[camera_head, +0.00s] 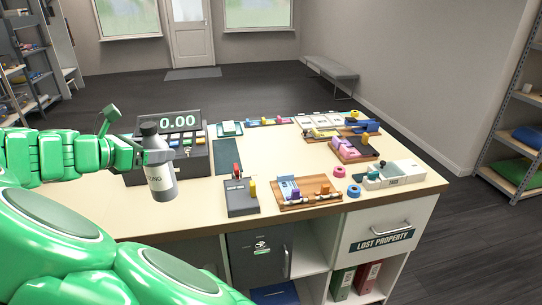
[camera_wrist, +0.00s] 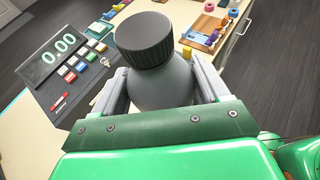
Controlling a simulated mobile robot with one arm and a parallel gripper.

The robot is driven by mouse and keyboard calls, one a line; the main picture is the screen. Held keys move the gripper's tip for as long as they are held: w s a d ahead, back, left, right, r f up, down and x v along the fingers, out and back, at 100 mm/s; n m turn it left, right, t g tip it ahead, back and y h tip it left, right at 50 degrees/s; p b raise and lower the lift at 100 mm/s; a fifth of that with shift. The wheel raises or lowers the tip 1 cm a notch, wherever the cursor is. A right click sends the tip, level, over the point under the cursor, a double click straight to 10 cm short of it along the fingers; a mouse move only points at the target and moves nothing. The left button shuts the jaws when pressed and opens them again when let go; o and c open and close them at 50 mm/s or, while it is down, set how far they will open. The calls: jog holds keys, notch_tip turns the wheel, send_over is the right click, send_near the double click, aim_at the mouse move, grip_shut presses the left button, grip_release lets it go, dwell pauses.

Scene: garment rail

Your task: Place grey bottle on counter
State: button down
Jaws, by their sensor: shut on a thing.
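The grey bottle (camera_head: 159,172) has a dark ribbed cap and lettering on its side. My gripper (camera_head: 143,158) is shut on it at the left end of the counter (camera_head: 229,150), and the bottle is about upright in the head view. In the wrist view the bottle (camera_wrist: 160,80) sits between the two fingers of my gripper (camera_wrist: 163,90), with its cap toward the camera.
A cash register (camera_head: 185,135) showing 0.00 stands just behind the bottle. A dark grey box (camera_head: 240,197) and a wooden tray (camera_head: 322,195) stand to the right, near the front edge. Bare counter shows between the trays in the middle.

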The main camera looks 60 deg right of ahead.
jog(key=w+d+f, duration=0.2)
jog(key=w+f, duration=0.4)
jog(key=f, duration=0.2)
jog(key=w+d+f, duration=0.3)
jog(key=w+f, duration=0.3)
jog(key=f, duration=0.2)
jog(key=shift+w+d, duration=0.3)
jog(key=shift+w, duration=0.1)
dwell(0.6)
jog(key=shift+f, duration=0.2)
grip_release()
jog(key=s+v, duration=0.1)
jog(key=v, duration=1.1)
jog(key=shift+w+r, duration=0.2)
jog(key=shift+w, duration=0.2)
